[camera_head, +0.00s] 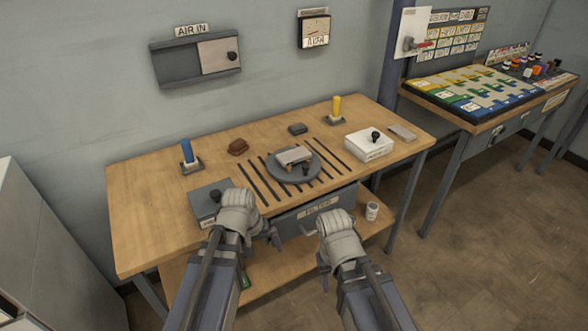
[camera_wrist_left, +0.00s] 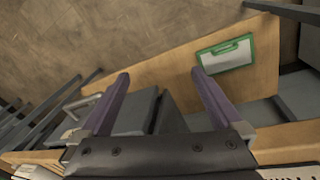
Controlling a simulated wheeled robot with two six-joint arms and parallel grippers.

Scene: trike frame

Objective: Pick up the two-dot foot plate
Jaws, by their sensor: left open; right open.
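I cannot make out dots on any part, so I cannot tell which is the two-dot foot plate. A small dark block (camera_head: 298,129) lies at the back of the table. A brown piece (camera_head: 238,147) lies left of it, and a flat grey-brown piece (camera_head: 403,132) lies at the right. A pale part (camera_head: 294,156) rests on a round grey plate (camera_head: 283,172) at the middle. My left gripper (camera_head: 262,238) is open and empty at the table's front edge; its fingers show apart in the left wrist view (camera_wrist_left: 160,76). My right gripper (camera_head: 325,265) is open, in front of the table, its fingers partly hidden.
A grey box (camera_head: 205,205) with a black knob stands front left, a white box (camera_head: 369,146) at right. Blue (camera_head: 187,153) and yellow (camera_head: 337,107) posts stand at the back. A green-edged clipboard (camera_wrist_left: 226,54) lies on the lower shelf. A second table (camera_head: 470,121) stands right.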

